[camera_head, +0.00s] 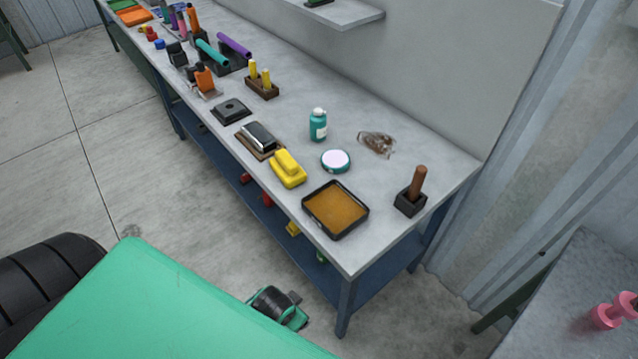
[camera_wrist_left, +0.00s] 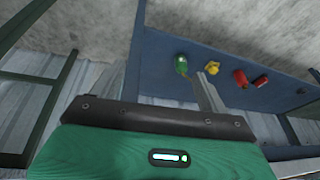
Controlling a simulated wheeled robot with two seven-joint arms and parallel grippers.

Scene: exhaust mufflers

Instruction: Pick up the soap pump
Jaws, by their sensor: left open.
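A teal bottle (camera_head: 318,126) with a white top stands upright on the grey workbench; it looks most like the soap pump, though its nozzle is too small to make out. A green bottle (camera_wrist_left: 181,65) on the blue lower shelf shows in the left wrist view; I cannot tell whether it has a pump. My left gripper (camera_wrist_left: 167,74) is open and empty, low beside the bench, facing the lower shelf and apart from both bottles. My right gripper is not in view.
Near the teal bottle are a round white-topped tin (camera_head: 336,160), a clear brownish item (camera_head: 377,143), a yellow block (camera_head: 288,168), an orange-filled tray (camera_head: 335,209) and a wooden-handled tool in a black holder (camera_head: 411,196). Red and yellow things sit on the lower shelf (camera_wrist_left: 225,30).

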